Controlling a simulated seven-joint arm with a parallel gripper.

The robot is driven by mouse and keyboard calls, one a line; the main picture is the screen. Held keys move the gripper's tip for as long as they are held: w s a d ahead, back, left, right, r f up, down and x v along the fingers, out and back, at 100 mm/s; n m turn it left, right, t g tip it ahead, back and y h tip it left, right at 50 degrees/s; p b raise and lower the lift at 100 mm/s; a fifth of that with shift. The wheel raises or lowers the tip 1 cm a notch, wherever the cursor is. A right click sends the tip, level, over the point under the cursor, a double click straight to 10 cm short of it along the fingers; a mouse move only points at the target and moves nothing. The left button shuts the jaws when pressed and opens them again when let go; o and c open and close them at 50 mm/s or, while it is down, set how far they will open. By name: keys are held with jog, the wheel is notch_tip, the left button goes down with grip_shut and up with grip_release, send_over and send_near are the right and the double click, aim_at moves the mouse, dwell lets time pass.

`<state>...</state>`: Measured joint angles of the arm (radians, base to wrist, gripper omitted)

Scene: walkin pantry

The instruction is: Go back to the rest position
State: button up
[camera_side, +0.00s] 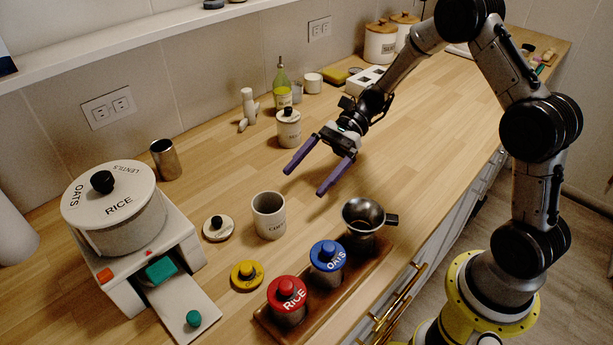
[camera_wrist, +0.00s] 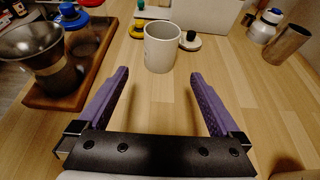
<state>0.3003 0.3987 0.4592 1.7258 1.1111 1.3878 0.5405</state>
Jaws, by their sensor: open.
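My gripper (camera_side: 309,176) has two purple fingers spread wide with nothing between them. It hangs above the wooden counter, to the right of the lidded white canister (camera_side: 288,130) and up from the open white cup (camera_side: 268,216). In the wrist view the fingers of my gripper (camera_wrist: 158,88) point toward the cup (camera_wrist: 162,48), which stands a little beyond the fingertips. Wood grain shows between the fingers.
A wooden tray (camera_side: 262,323) holds a red-lidded RICE jar (camera_side: 288,297), a blue-lidded OATS jar (camera_side: 327,261) and a jar with a metal funnel (camera_side: 363,214). A large dispenser (camera_side: 120,208) stands left. A steel tumbler (camera_side: 165,160) stands behind it. The counter's right part is mostly clear.

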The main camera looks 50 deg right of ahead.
jog(key=shift+a+r, duration=0.2)
jog(key=s+a+r+n+h, duration=0.35)
jog(key=s+r+n, duration=0.35)
jog(key=s+r, duration=0.5)
jog(key=s+d+n+t+h, duration=0.5)
jog(key=s+d+n+h, duration=0.5)
jog(key=d+n, duration=0.1)
jog(key=shift+s+d+f+t, duration=0.3)
jog(key=shift+d, duration=0.3)
